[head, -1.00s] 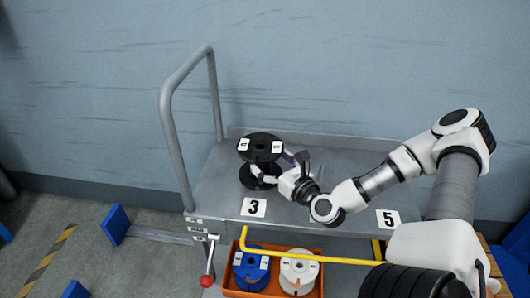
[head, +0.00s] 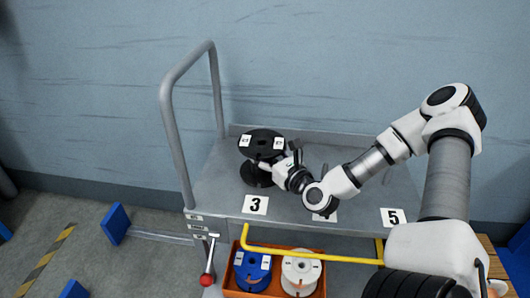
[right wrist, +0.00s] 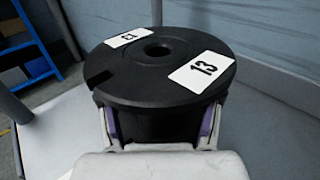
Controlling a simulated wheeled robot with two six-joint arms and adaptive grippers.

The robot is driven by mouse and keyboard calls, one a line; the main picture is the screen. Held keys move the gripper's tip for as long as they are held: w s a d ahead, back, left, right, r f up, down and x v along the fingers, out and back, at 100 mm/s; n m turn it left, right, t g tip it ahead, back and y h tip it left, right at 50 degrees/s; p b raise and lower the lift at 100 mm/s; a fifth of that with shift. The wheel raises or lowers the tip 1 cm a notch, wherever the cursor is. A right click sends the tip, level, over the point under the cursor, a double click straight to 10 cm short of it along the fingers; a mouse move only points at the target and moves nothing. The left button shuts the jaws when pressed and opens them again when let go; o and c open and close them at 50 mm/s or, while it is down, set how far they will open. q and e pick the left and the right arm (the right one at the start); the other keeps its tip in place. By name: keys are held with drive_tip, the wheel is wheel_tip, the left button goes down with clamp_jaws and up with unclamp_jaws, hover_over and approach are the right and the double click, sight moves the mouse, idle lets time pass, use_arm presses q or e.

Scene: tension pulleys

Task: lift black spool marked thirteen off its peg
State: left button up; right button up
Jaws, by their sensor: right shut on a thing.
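The black spool marked 13 (head: 262,142) is at the left part of the grey cart top, above the 3 label. In the right wrist view the spool (right wrist: 150,75) fills the middle, with a white 13 label on its upper flange and a second label at its far left. My right gripper (head: 275,163) is shut on the spool, its fingers on both sides of the core under the upper flange. The right wrist view shows the fingers (right wrist: 160,130) there too. The peg is hidden, so I cannot tell whether the spool is still on it. My left gripper is not in view.
The grey cart top (head: 365,215) carries a 3 label (head: 255,205) and a 5 label (head: 393,217). A tall handle rail (head: 170,120) stands at its left. Below, an orange bin (head: 232,275) holds a blue spool (head: 253,268) and a white spool (head: 300,272), under a yellow bar (head: 315,257).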

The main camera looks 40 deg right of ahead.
sight(265, 145)
drive_tip(key=shift+s+r+p, duration=0.1)
drive_tip(key=shift+r+p, duration=1.3)
drive_tip(key=shift+r, duration=0.35)
idle(0.4)
drive_tip(key=shift+r+p, duration=1.55)
drive_tip(key=shift+r, duration=0.2)
drive_tip(key=shift+r+p, duration=1.4)
drive_tip(key=shift+r, duration=0.35)
drive_tip(key=shift+r+p, duration=1.4)
drive_tip(key=shift+r, duration=0.15)
drive_tip(key=shift+r, duration=0.1)
